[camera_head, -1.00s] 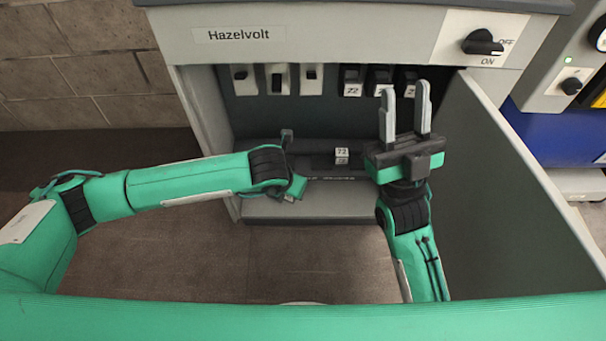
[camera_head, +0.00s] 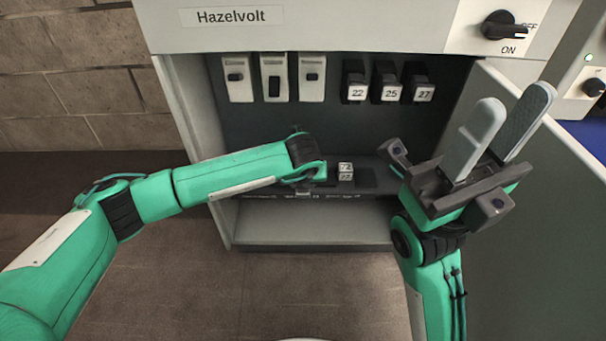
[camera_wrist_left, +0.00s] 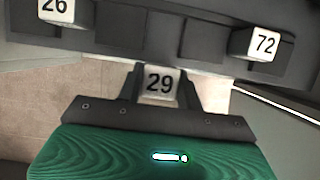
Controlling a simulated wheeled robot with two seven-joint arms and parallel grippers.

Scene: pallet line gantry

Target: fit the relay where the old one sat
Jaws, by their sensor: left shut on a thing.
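My left gripper (camera_wrist_left: 160,88) is shut on a relay (camera_wrist_left: 160,82) with a white label 29, in the left wrist view. In the head view my left gripper (camera_head: 318,177) is low inside the cabinet, and its fingers and the held relay are hard to make out. A relay labelled 72 (camera_wrist_left: 264,43) sits at the right of the dark shelf, and one labelled 26 (camera_wrist_left: 57,10) sits at the left. The 72 relay (camera_head: 345,169) also shows right of my left gripper in the head view. My right gripper (camera_head: 513,106) is open and empty, fingers up, at the cabinet's right.
Relays labelled 22 (camera_head: 356,92), 25 (camera_head: 390,92) and 27 (camera_head: 423,93) hang on the back panel, right of three white switch units (camera_head: 274,80). A rotary knob (camera_head: 500,25) is above right. The open door (camera_head: 535,210) bounds the right side.

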